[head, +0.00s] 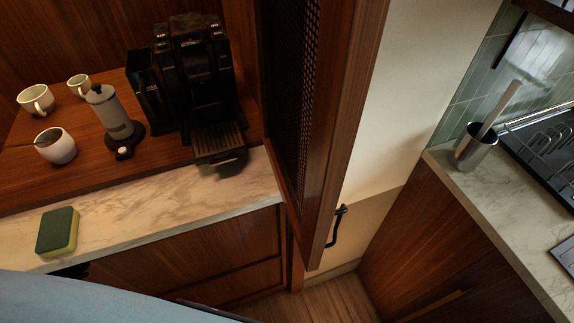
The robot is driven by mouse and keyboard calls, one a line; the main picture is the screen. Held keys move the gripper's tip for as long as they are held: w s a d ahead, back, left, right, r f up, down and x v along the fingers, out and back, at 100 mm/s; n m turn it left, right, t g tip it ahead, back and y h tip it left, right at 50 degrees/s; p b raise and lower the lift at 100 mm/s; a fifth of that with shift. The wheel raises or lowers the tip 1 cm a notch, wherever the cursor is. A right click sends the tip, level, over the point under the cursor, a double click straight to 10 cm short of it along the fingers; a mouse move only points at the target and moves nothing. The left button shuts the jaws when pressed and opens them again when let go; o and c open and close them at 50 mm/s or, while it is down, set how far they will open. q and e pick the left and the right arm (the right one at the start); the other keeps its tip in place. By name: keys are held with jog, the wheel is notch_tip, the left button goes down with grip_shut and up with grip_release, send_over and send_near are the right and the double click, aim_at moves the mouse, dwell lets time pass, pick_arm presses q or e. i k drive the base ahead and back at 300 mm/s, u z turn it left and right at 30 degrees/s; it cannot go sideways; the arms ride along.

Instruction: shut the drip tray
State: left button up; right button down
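The black coffee machine (193,75) stands on the wooden shelf left of the tall door. Its drip tray (218,143), with a slatted grate on top, juts out from the machine's base toward me. The tray's front end reaches past the shelf's edge, above the marble counter. Neither of my grippers can be made out in the head view. A large pale blue part of my own body covers the bottom left.
A grey and white press (112,112), a white sugar pot (56,146) and two cups (37,99) stand left of the machine. A green and yellow sponge (58,232) lies on the marble counter (150,215). A tall wooden door (338,120) stands close right of the machine.

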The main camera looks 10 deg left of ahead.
aim_at(216, 145)
jog(key=z, duration=0.3)
jog(key=k, duration=0.45)
jog(key=u, duration=1.45)
jog(key=i, duration=0.5)
jog(key=z, duration=0.05)
